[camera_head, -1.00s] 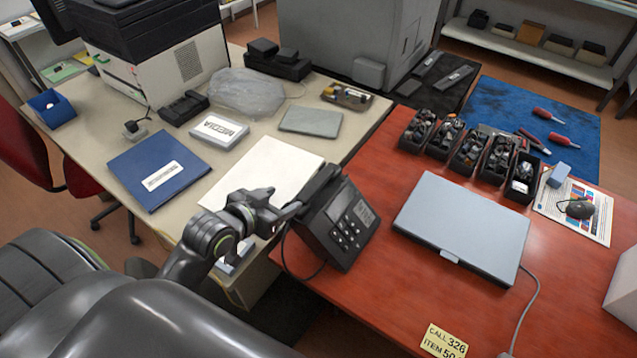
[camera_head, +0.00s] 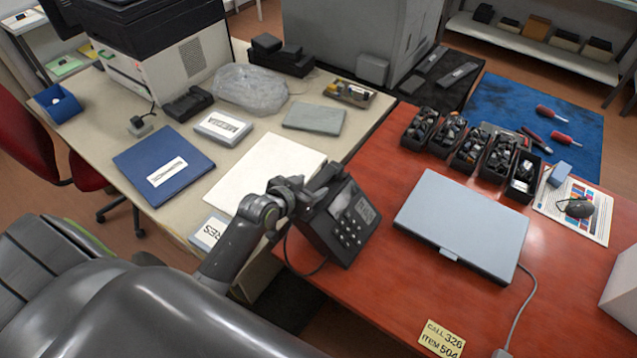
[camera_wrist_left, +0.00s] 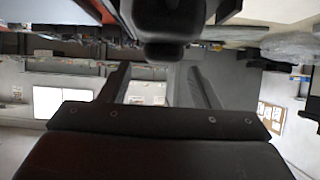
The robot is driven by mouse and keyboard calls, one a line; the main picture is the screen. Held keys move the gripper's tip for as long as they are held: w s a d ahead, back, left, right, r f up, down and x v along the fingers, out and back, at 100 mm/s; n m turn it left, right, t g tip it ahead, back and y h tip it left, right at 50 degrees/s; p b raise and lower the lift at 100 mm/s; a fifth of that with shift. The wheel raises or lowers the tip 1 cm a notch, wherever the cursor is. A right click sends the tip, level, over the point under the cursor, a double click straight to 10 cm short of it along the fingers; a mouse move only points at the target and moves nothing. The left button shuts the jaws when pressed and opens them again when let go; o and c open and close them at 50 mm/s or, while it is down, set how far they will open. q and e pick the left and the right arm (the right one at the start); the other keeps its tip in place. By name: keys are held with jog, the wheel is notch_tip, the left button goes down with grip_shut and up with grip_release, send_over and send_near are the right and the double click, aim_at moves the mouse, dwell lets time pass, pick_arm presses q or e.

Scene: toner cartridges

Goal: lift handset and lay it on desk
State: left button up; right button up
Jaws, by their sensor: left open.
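A dark desk phone (camera_head: 346,228) with a small screen and keys stands on the left part of the red desk (camera_head: 385,290). Its black handset (camera_head: 327,176) lies along the phone's left side, partly hidden by my gripper. My left gripper (camera_head: 306,194) is open, right beside the handset in the head view. In the left wrist view its two fingers (camera_wrist_left: 160,90) stand apart, with a dark, rounded body that looks like the handset (camera_wrist_left: 165,22) just beyond them. I cannot tell whether the fingers touch it. My right gripper is not in view.
A closed grey laptop (camera_head: 465,222) with a cable lies right of the phone. Several black bins (camera_head: 470,148) stand behind it. A yellow note (camera_head: 441,338) lies at the front edge. The red desk between phone, laptop and note is clear. White paper (camera_head: 265,170) lies on the beige desk.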

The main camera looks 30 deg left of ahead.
aim_at(319, 186)
pick_arm(q)
jog(key=shift+x, duration=1.3)
jog(key=c, duration=1.2)
jog(key=shift+o, duration=0.2)
jog(key=shift+r, duration=0.1)
